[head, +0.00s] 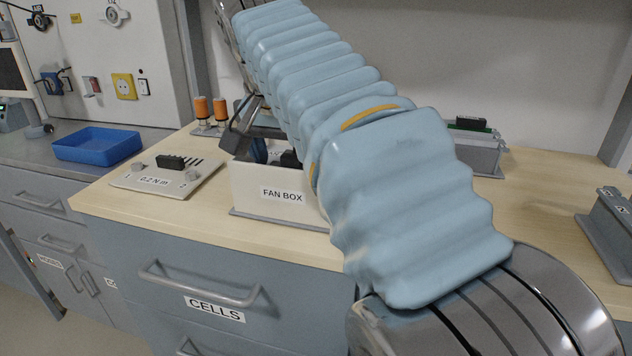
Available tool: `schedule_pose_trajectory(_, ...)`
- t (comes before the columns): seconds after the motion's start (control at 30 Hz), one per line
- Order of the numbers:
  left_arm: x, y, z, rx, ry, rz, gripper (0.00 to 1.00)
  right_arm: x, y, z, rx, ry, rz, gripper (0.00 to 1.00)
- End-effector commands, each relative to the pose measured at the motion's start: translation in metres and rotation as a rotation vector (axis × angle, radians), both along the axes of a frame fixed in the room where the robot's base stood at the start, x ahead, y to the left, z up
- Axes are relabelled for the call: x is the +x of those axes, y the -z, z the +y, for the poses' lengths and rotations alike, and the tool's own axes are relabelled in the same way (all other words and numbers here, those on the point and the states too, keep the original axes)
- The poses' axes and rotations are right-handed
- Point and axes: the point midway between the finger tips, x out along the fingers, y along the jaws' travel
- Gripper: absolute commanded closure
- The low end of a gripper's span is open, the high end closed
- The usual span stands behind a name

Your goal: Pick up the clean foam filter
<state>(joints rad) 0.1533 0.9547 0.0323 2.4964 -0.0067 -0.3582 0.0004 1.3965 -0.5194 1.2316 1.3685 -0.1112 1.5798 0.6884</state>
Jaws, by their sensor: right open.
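I cannot make out the clean foam filter for certain. My right arm, in a light blue sleeve, crosses the head view from bottom right to upper left. My right gripper (268,150) points down over the white fan box (262,208) on the wooden bench top. It is open, and its fingertips are partly hidden by the box's front wall and the arm. A small dark piece (291,159) shows at the box's top edge beside the sleeve; I cannot tell what it is. The arm hides the box's right end. My left gripper is not in view.
A blue tray (70,154) sits on the grey counter at left. A plate marked 0.2 N m (140,181) lies left of the box. Two orange-topped pieces (210,108) stand behind. Grey holders stand at back right (485,158) and far right (606,236). Bench is bare between them.

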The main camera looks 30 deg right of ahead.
Motion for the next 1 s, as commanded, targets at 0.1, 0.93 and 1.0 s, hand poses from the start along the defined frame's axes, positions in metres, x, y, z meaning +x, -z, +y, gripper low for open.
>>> schedule_pose_trajectory(0.1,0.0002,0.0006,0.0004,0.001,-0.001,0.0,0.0,0.0013,0.0049,0.0011,0.007,0.001,0.006,0.0)
schedule_pose_trajectory(0.93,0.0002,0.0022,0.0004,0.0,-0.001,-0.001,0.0,0.0011,0.008,0.0019,0.014,0.0,0.011,0.55)
schedule_pose_trajectory(1.0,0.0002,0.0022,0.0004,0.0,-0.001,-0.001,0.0,0.0012,0.0073,0.0017,0.014,0.0,0.011,0.55)
